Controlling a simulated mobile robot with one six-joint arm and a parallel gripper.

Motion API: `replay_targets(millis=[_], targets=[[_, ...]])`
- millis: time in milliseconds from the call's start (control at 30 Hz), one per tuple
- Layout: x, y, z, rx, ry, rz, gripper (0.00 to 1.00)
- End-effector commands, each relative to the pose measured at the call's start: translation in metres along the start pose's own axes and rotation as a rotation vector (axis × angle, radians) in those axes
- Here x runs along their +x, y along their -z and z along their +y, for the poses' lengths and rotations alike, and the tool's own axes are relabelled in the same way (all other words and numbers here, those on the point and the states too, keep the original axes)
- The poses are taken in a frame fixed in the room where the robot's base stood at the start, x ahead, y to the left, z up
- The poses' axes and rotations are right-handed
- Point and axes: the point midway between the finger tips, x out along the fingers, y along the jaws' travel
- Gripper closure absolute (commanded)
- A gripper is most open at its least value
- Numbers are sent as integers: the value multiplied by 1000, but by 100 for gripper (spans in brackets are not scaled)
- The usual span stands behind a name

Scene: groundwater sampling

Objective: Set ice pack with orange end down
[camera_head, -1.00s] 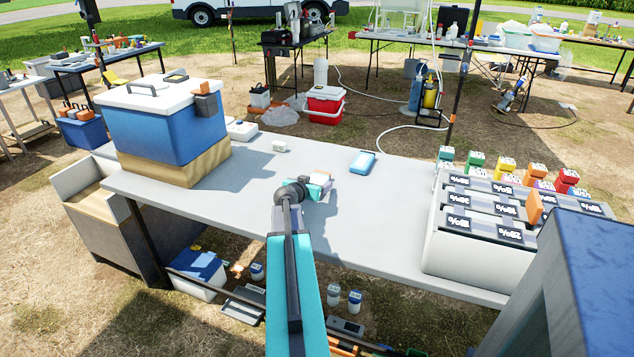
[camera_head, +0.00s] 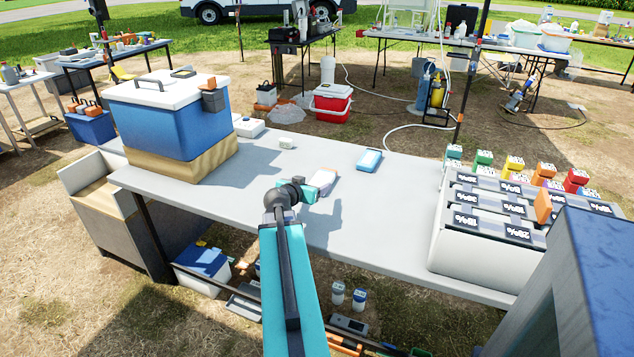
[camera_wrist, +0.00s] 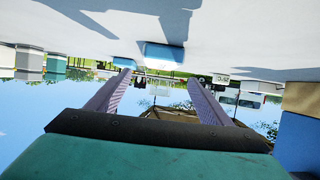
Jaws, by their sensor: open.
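The ice pack with the orange end (camera_head: 322,178) lies flat on the grey-white table, a pale slab with an orange tint along its edge. My gripper (camera_head: 308,191) is just in front of it, low over the table, with its fingers partly hidden by my wrist. In the wrist view, which is upside down, my gripper (camera_wrist: 158,77) is open, with nothing between its two fingers. A blue-looking pack (camera_wrist: 164,53) lies beyond the fingertips there, apart from them; its orange end cannot be made out.
A blue ice pack (camera_head: 369,160) lies farther right on the table (camera_head: 390,215). A blue cooler (camera_head: 165,125) on a wooden block stands left. A white labelled rack (camera_head: 455,250) with coloured-capped items is at right. A small white object (camera_head: 286,143) lies behind. The middle front is clear.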

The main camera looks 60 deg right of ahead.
Motion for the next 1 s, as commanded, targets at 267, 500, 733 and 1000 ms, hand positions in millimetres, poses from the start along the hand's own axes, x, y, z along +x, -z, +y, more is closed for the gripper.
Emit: replay_targets(millis=[267,500,733,1000], targets=[[-25,0,1,1,0,1,27],[-30,0,0,1,0,0,27],[-30,0,1,1,-1,0,27],[-30,0,1,1,-1,0,27]])
